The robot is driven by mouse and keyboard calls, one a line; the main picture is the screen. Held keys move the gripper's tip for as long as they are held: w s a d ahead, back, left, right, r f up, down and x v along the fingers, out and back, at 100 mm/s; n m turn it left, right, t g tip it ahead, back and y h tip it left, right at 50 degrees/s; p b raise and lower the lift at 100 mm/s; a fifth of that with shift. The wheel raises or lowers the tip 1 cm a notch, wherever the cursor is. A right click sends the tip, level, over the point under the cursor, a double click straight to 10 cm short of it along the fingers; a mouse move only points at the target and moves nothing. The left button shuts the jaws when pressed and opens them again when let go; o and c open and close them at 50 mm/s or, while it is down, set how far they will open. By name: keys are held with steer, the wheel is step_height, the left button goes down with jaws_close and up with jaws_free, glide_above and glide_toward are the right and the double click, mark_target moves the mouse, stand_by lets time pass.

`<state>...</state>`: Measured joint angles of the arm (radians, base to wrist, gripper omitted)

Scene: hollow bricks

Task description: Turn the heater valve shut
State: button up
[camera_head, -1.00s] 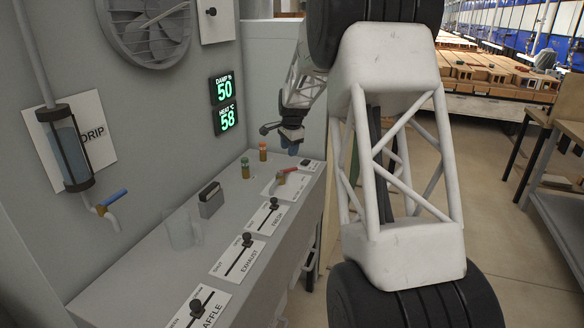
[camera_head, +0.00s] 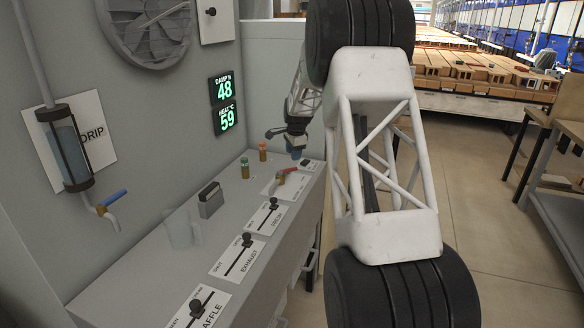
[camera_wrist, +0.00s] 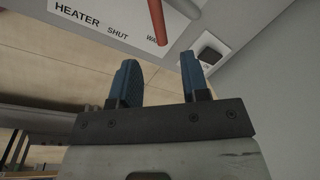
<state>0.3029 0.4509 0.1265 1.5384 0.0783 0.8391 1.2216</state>
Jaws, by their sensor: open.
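The heater valve's red lever (camera_head: 288,171) is on the far part of the sloping grey panel.
A small black switch (camera_wrist: 210,48) is beside the plate. Green (camera_head: 245,169) and orange (camera_head: 262,151) knobs stand near the lever. Sliders, including the exhaust slider (camera_head: 246,240), run along the panel toward the front. The readouts (camera_head: 224,104) show damp 48 and heat 59.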

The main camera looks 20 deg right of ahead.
mark_target(292, 169)
steer(key=shift+w+f, duration=0.25)
steer(key=shift+f, duration=0.95)
steer(key=shift+w+f, duration=0.2)
steer(key=shift+f, duration=0.95)
steer(key=shift+w+f, duration=0.25)
steer(key=shift+f, duration=0.95)
steer(key=shift+c, duration=0.2)
jaws_close()
